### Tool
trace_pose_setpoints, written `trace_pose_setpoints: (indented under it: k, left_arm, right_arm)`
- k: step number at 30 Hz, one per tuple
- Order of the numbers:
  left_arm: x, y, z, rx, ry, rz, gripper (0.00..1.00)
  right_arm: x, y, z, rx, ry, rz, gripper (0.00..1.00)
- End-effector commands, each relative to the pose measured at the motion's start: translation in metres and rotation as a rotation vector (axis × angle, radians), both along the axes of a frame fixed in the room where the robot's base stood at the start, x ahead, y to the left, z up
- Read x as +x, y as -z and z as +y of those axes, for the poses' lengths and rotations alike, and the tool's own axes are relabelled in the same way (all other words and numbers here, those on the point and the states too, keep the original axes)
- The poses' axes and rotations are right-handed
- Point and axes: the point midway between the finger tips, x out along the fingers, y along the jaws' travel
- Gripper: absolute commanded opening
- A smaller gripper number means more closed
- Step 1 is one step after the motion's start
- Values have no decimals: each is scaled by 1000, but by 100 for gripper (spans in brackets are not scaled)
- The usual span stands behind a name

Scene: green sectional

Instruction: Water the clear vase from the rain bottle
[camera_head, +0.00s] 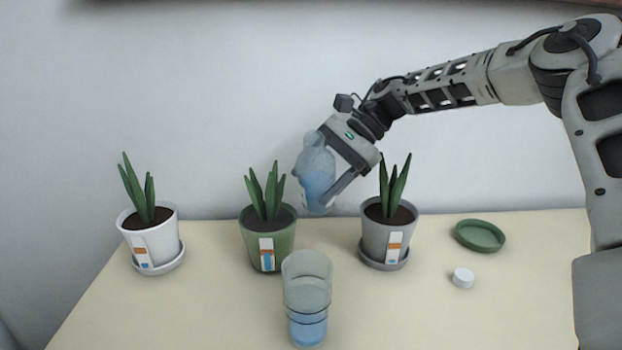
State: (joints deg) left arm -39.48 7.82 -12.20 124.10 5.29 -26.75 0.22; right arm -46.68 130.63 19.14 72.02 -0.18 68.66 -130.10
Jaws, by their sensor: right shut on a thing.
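My right gripper (318,184) is shut on a translucent blue bottle (317,163) and holds it in the air behind the clear vase, above the level of the pots' rims. The bottle is close to upright with its narrow end up and blue liquid showing in its lower part. The clear vase (306,270) stands on the table at front centre. It is a tall, open glass with dark rings around it and blue water in its lower part. The bottle is apart from the vase. My left gripper is not in view.
A white pot (150,245), a green pot (283,240) and a grey pot (375,238) with plants stand in a row behind the vase. A green saucer (480,235) and a white cap (463,277) lie at right. The table's (180,310) front left is clear.

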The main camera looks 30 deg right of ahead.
Motion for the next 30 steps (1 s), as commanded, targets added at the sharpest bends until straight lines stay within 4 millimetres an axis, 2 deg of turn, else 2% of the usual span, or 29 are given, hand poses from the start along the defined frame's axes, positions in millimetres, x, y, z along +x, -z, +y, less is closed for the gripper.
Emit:
trace_pose_setpoints:
  k: [1, 4, 13, 21, 30]
  left_arm:
    - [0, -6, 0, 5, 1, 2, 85]
    - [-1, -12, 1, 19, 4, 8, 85]
    - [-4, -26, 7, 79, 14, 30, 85]
    - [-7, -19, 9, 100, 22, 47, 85]
    - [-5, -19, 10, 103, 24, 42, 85]
  right_arm:
    - [-3, -7, 3, -14, -3, -22, 32]
    - [-8, -10, 8, -65, -5, -84, 32]
    - [-29, -8, 24, -264, -7, -316, 32]
    - [-40, 0, 34, -390, -5, -467, 32]
    - [-42, 0, 35, -424, -2, -504, 32]
